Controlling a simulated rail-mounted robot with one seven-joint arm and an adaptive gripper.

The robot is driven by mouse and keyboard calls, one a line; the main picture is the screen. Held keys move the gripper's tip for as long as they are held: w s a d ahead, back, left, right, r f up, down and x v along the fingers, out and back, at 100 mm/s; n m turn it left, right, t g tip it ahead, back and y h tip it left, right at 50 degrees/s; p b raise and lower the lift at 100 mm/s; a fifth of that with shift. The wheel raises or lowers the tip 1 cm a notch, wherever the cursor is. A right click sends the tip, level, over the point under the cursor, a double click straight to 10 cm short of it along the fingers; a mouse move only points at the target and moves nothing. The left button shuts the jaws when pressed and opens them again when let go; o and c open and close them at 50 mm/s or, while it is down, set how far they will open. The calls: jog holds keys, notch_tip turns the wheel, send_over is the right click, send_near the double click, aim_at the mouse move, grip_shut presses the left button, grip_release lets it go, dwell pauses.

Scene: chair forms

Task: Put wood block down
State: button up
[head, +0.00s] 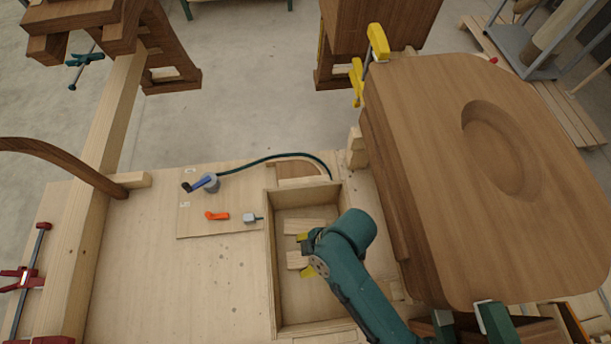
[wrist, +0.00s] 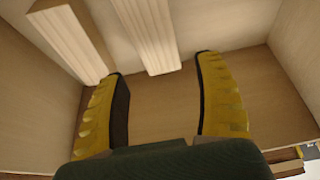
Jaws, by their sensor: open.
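Two light wood blocks lie in an open wooden box (head: 271,262) in the head view. One wood block (head: 305,226) is farther back and the other wood block (head: 296,260) is beside my gripper (head: 304,254), partly hidden by it. In the wrist view, one block (wrist: 148,35) lies ahead with its near end around the gap between my fingertips. The other block (wrist: 68,38) is at upper left, near the left finger. My gripper (wrist: 160,67) is open, with yellow fingers apart on both sides and no block held between them.
The box walls stand close around my gripper. A large wooden chair seat (head: 430,150) stands right of the box. The bench left of the board is mostly clear.

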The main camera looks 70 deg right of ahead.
jog(key=shift+s+a+f, duration=0.15)
jog(key=shift+a+f, duration=0.05)
jog(key=shift+f, duration=0.3)
jog(key=shift+r, duration=0.2)
jog(key=v, duration=1.3)
jog(key=shift+w+r, duration=0.2)
jog(key=shift+w, duration=0.1)
jog(key=shift+d, duration=0.1)
